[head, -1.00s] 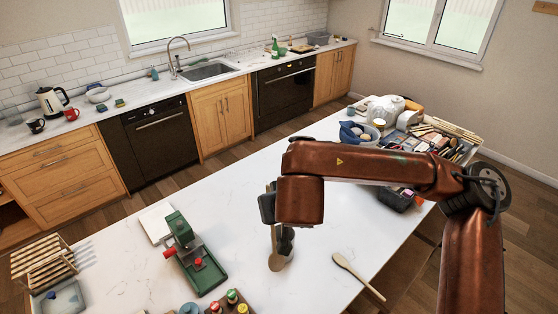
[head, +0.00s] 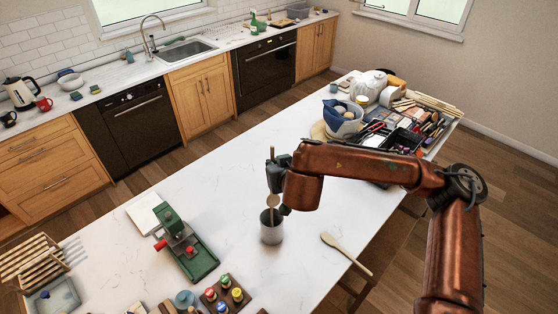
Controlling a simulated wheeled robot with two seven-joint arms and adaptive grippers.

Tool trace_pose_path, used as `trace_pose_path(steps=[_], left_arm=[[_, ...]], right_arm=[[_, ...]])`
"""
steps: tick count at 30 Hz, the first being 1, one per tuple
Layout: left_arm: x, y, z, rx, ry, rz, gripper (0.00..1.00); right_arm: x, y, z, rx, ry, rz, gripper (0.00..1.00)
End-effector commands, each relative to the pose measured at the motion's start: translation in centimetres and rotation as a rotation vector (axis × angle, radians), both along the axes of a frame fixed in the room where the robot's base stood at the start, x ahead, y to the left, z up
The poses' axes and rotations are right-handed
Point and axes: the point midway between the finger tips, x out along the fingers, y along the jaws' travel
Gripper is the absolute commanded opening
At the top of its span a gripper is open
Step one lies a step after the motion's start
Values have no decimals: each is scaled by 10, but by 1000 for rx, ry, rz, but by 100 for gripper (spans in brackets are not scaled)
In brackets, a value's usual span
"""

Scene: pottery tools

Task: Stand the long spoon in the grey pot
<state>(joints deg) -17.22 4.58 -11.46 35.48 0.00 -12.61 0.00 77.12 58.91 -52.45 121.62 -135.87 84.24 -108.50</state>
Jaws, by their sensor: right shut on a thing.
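My right gripper (head: 274,180) is shut on a long wooden spoon (head: 272,199), held nearly upright. The grey pot (head: 271,236) stands upright on the white table, directly below the spoon in the picture. My gripper and wrist hide part of the spoon. My left gripper is not in view.
Another wooden spoon (head: 345,254) lies on the table (head: 225,180) to the right of the pot. A green press-like tool (head: 190,245) stands to the left. Paint jars (head: 224,294) are at the front, and a cluttered tool tray (head: 405,140) lies at the back right.

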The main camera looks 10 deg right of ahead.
Motion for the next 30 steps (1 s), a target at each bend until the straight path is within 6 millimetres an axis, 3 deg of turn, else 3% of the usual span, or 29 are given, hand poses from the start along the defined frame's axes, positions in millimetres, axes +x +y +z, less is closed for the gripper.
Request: trace_pose_path(steps=[13, 30], left_arm=[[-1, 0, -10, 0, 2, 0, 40], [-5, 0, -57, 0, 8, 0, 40]], right_arm=[[-1, -2, -36, 0, 2, -4, 0], [0, -3, -75, 0, 0, -4, 0]])
